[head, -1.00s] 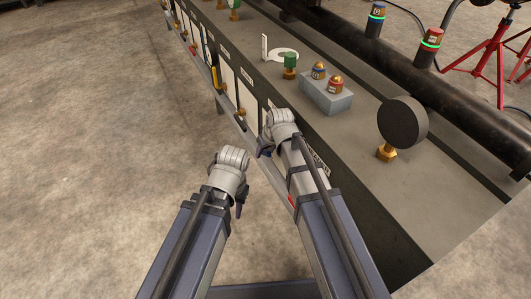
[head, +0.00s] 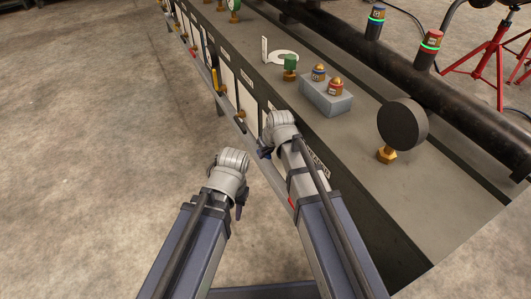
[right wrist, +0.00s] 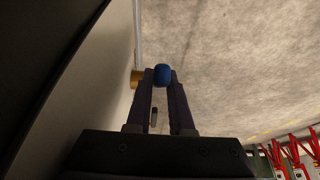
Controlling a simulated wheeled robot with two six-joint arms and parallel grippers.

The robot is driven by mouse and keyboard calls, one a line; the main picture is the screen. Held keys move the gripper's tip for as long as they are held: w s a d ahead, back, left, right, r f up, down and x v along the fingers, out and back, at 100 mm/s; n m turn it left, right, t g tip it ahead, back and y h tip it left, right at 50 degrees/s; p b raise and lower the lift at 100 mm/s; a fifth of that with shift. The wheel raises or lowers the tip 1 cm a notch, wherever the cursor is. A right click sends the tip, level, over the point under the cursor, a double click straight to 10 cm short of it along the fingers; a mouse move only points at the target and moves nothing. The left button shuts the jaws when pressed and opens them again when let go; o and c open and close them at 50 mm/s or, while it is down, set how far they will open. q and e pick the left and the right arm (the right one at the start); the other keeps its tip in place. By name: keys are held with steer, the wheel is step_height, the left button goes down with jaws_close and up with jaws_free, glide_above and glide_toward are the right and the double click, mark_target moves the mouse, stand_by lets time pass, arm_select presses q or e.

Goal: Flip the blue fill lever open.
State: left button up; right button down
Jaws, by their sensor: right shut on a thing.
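The blue fill lever's rounded blue end (right wrist: 162,75) shows in the right wrist view, between the tips of my right gripper (right wrist: 161,85). The gripper is shut on it. A brass fitting (right wrist: 136,78) shows just left of the fingers, against the panel. In the head view my right gripper (head: 265,152) is at the bench's front face, mostly hidden by its own wrist, and the lever cannot be made out there. My left gripper (head: 239,212) hangs low in front of the bench, apart from it. Its fingers are too hidden to tell their state.
The bench top (head: 350,135) carries a grey block (head: 326,97) with two small capped fittings, a green-topped valve (head: 290,67) and a dark round disc (head: 402,123) on a brass base. A yellow-handled lever (head: 215,82) stands out from the front face. The floor at left is clear.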

stand_by(0.8)
steer(key=shift+w+a+r+g+h+p, duration=0.25)
steer(key=shift+w+r+g+h+p, duration=0.15)
steer(key=shift+w+r+g+p, duration=0.55)
steer(key=shift+w+a+f+g+h+p, duration=0.15)
steer(key=shift+g+h+p, duration=0.15)
steer(key=shift+g+p, duration=0.35)
steer(key=shift+w+a+r+g+h, duration=0.25)
steer(key=shift+w+g+h, duration=0.25)
steer(key=shift+g, duration=0.4)
steer(key=shift+w+a+r+g, duration=0.2)
steer(key=shift+w+g, duration=0.2)
steer(key=shift+g, duration=0.3)
steer(key=c, duration=0.8)
jaws_free()
steer(key=shift+r+p, duration=0.15)
steer(key=shift+p, duration=0.2)
